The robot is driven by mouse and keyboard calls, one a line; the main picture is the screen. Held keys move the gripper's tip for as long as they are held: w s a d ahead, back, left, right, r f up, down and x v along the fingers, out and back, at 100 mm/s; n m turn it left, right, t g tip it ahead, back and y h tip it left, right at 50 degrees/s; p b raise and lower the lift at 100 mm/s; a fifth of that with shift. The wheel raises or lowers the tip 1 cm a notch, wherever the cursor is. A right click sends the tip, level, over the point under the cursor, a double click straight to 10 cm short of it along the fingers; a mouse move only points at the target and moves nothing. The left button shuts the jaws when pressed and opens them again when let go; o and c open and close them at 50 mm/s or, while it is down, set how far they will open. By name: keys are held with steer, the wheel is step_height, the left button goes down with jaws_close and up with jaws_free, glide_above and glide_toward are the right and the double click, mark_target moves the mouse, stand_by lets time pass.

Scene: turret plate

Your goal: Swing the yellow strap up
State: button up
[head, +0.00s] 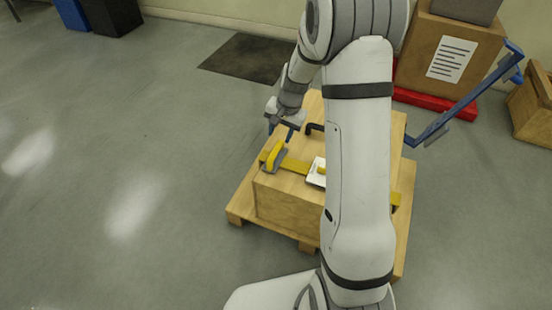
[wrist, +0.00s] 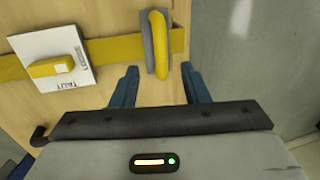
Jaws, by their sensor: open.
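The yellow strap (head: 296,165) lies flat across the wooden crate top; it also shows in the wrist view (wrist: 110,50). A raised yellow curved piece (head: 276,152) sits on a grey bracket at the strap's left end in the head view. In the wrist view this yellow piece (wrist: 159,40) stands ahead of my gripper (wrist: 160,72). My gripper is open, its two blue fingers apart, with the piece's near end lined up between the tips. I cannot tell the height gap. In the head view my gripper (head: 280,131) is just behind the yellow piece. My arm hides part of the crate.
A white plate (wrist: 55,72) with a yellow block lies over the strap. A black handle (head: 312,128) stands on the crate (head: 280,203), which rests on a wooden pallet (head: 238,205). A blue bar (head: 455,108) juts out at the right. Floor at left is clear.

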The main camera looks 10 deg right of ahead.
mark_target(275, 152)
steer(key=f+b, duration=0.1)
steer(key=f, duration=0.2)
steer(key=w+f+b, duration=0.1)
steer(key=f, duration=0.2)
steer(key=a+f+b, duration=0.1)
steer(key=f, duration=0.2)
steer(key=shift+w+f, duration=0.15)
steer(key=shift+w, duration=0.05)
jaws_close()
